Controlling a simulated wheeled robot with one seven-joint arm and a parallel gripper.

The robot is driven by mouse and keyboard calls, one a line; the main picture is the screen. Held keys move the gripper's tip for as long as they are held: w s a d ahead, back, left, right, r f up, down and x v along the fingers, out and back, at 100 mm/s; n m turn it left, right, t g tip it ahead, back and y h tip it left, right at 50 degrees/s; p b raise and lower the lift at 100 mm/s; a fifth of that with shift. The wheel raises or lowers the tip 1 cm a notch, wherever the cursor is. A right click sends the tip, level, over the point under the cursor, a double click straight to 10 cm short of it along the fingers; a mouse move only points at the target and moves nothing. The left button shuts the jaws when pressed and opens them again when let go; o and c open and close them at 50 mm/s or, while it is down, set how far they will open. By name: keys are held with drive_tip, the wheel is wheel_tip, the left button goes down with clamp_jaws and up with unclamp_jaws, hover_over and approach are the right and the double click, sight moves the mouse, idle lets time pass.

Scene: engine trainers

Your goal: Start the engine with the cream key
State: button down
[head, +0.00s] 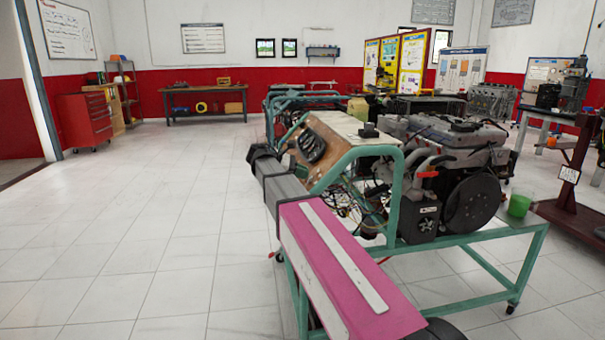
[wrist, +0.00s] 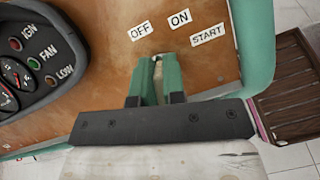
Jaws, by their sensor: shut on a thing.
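In the wrist view, my gripper (wrist: 156,66) is closed at the brown engine panel (wrist: 95,95). Its green fingers hold something narrow. A small light sliver shows between the fingertips; I take it for the cream key, but the fingers hide nearly all of it. The key switch is hidden too. The fingertips are just below the OFF label (wrist: 139,28) and ON label (wrist: 180,19), with the START label (wrist: 207,34) up to the right. I cannot tell how the key is turned. In the head view, the panel (head: 318,165) is on the engine stand, and my arm hides the fingers.
A black gauge cluster (wrist: 50,88) with indicator lights marked IGN and FAN is left of the fingers. The stand's green frame (head: 393,200) borders the panel at right. The engine (head: 455,145) is behind it. Open tiled floor (head: 130,220) lies to the left.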

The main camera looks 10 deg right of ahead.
drive_tip(key=shift+s+m+g+y, duration=0.1)
drive_tip(key=shift+m+g+y, duration=0.2)
drive_tip(key=shift+m, duration=1)
drive_tip(key=shift+s+m+g+y, duration=0.15)
drive_tip(key=shift+m+g, duration=0.25)
drive_tip(key=shift+m, duration=0.9)
drive_tip(key=shift+w+f, duration=0.1)
drive_tip(key=c, duration=1.2)
unclamp_jaws()
drive_tip(key=shift+a, duration=0.1)
